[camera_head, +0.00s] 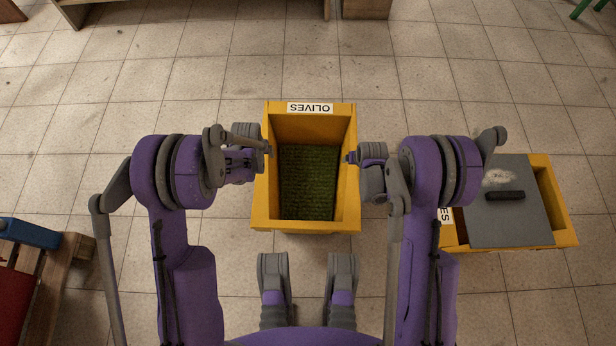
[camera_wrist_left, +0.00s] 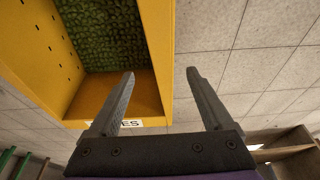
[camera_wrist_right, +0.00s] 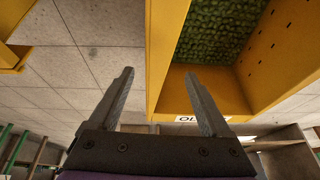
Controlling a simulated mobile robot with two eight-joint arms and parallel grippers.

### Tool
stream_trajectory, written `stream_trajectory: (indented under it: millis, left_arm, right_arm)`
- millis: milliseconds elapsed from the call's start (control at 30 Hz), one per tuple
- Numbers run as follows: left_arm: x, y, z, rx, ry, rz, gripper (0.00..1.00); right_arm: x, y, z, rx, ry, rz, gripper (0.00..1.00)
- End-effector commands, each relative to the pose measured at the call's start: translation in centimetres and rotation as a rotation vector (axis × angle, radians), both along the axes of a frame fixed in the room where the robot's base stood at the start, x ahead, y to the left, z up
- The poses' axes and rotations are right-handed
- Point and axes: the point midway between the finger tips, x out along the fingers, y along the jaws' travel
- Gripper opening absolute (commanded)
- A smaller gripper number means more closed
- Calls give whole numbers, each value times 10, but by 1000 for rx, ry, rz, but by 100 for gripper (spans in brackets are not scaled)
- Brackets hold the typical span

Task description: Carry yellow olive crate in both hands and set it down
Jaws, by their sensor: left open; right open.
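The yellow olive crate (camera_head: 258,200) stands upright between my two arms, its "OLIVES" label on the far rim. It holds a dark green layer of olives (camera_head: 307,183). My left gripper (camera_head: 266,149) is at its left wall. In the left wrist view the open fingers (camera_wrist_left: 160,85) appear on either side of the crate's wall (camera_wrist_left: 160,40). My right gripper (camera_head: 351,158) is at the right wall. In the right wrist view its open fingers (camera_wrist_right: 160,85) likewise appear on either side of the wall (camera_wrist_right: 155,50). Whether the fingers touch the walls cannot be told.
Another yellow crate (camera_head: 561,205) stands at the right, partly covered by a grey board (camera_head: 510,225) with a black handle. A wooden pallet-like item (camera_head: 68,265) with blue and red parts is at the left edge. Wooden furniture (camera_head: 190,10) lines the back. Tiled floor beyond the crate is clear.

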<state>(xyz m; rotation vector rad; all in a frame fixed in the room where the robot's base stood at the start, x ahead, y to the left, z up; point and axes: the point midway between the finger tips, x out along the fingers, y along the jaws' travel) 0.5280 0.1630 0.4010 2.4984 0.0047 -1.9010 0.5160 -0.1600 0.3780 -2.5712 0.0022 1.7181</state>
Motion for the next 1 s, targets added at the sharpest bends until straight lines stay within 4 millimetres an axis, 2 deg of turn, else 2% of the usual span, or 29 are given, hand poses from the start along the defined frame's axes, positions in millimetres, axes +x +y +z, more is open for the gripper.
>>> stream_trajectory:
  millis: [233,367,467,800,1000]
  left_arm:
    - [0,0,0,0,0,0,84]
    - [2,0,-6,0,0,0,84]
    - [6,0,-18,0,0,0,84]
    - [21,0,-77,-1,0,0,84]
    - [27,0,-97,-1,-1,0,84]
  right_arm:
    - [0,0,0,0,0,0,82]
    - [3,0,-6,0,0,0,82]
    - [8,1,-17,0,0,0,82]
    - [31,2,-73,0,0,0,82]
    - [39,3,-93,0,0,0,82]
